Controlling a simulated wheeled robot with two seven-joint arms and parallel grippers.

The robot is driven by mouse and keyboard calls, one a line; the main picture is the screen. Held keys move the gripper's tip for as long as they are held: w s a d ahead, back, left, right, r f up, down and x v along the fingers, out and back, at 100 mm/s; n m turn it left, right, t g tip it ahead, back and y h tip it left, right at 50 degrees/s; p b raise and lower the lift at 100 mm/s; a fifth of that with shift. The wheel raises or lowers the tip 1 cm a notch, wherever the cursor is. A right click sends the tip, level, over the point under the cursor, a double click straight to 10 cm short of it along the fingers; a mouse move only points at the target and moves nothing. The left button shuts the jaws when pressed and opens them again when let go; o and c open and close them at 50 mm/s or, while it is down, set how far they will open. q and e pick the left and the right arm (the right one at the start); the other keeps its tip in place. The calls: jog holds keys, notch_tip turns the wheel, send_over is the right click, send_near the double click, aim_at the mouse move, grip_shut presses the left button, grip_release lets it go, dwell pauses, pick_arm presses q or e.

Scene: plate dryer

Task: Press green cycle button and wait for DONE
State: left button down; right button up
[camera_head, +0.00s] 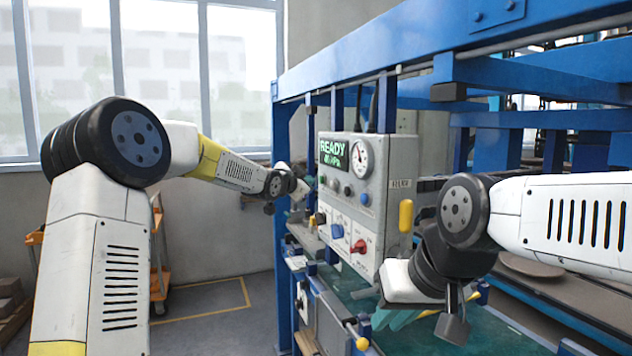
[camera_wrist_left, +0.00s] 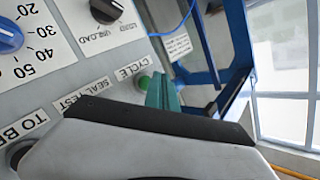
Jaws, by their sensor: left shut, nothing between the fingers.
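The grey control panel (camera_head: 372,195) hangs on the blue frame. Its display (camera_head: 333,153) shows READY in green above a smaller, unclear line. In the left wrist view the green button (camera_wrist_left: 144,84) sits by the CYCLE label, partly hidden behind my left gripper (camera_wrist_left: 165,92). Its teal fingers are shut and empty, with the tips right at the button; I cannot tell whether they touch it. In the head view my left gripper (camera_head: 301,190) is small at the panel's left edge. My right gripper (camera_head: 398,318) is low, right of the panel; its finger opening is unclear.
The panel also carries a gauge (camera_head: 361,156), a blue knob (camera_head: 337,231), a red knob (camera_head: 359,246) and a yellow handle (camera_head: 406,215). Blue beams (camera_head: 400,45) run above. A SEAL TEST label (camera_wrist_left: 82,96) lies beside CYCLE. Open floor shows at the left.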

pick_arm(q)
jog(key=shift+d, duration=0.1)
dwell(0.7)
jog(key=shift+w+d, duration=0.15)
jog(key=shift+d, duration=0.15)
